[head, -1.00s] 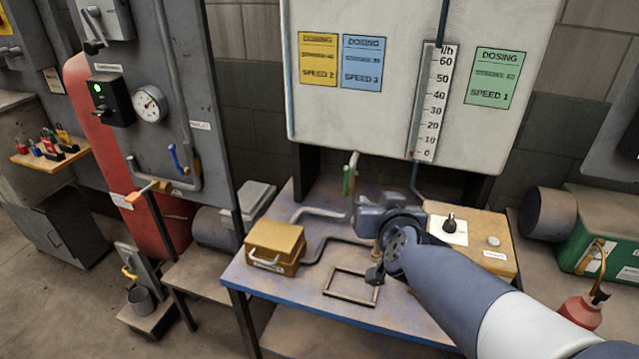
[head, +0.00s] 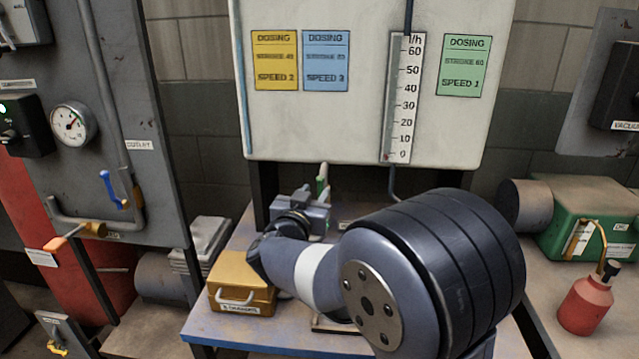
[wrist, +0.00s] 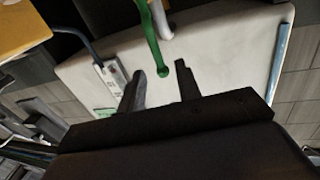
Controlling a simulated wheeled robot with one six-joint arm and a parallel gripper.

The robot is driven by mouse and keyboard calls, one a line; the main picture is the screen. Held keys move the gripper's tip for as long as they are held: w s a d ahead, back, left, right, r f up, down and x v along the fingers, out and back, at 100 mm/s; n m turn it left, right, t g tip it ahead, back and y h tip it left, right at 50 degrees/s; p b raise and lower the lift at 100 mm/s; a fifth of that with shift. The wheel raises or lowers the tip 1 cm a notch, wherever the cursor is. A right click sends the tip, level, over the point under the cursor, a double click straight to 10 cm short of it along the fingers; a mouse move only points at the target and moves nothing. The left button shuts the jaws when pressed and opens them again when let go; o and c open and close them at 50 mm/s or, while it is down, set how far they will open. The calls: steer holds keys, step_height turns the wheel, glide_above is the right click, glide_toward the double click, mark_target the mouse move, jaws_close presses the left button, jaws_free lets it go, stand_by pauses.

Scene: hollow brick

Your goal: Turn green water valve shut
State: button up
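The green valve handle (head: 322,180) stands upright on a pale pipe (head: 324,169) in front of the white panel, just behind my gripper (head: 308,208) in the head view. In the wrist view the green handle (wrist: 152,40) runs down from the top edge, and its rounded end lies in the gap between the two fingertips of my gripper (wrist: 160,78). The fingers are apart and nothing is clamped. I cannot tell whether the handle is between the fingers in depth or still beyond them. My arm hides the handle's lower part in the head view.
A yellow box (head: 240,282) sits at the left of the blue table (head: 215,325). The white panel (head: 300,125) with the flow scale (head: 401,100) rises behind. A blue-handled valve (head: 110,188) is on the grey cabinet. A red bottle (head: 585,305) stands at right.

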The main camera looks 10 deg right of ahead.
mark_target(320, 186)
steer(key=x, duration=0.6)
steer(key=shift+w+d, duration=0.25)
steer(key=shift+w, duration=0.1)
jaws_close()
